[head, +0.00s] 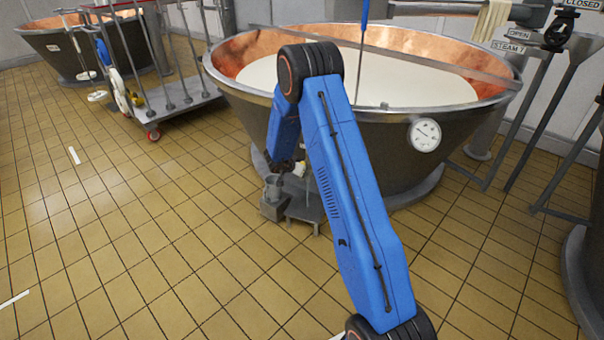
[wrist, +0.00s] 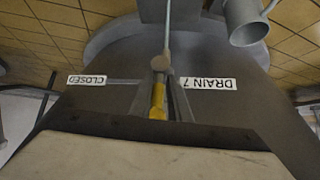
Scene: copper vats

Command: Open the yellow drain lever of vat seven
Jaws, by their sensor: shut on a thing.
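Vat seven (head: 385,150) is the large copper-lined vat with white liquid in the head view. In the wrist view the yellow drain lever (wrist: 158,98) sits between my gripper's (wrist: 161,68) grey fingers, which are shut on it. The lever is partly covered by the fingers. Upside-down labels flank it: CLOSED (wrist: 87,80) to the left and DRAIN 7 (wrist: 209,84) to the right. In the head view the lever cannot be made out, and my forearm reaches down beside the vat's left wall.
A grey cylindrical piece (head: 272,187) stands low at the vat's left foot. A wheeled rack (head: 180,108) and another vat (head: 95,55) stand at the back left. A round gauge (head: 425,134) is on the vat's front. The tiled floor at left is clear.

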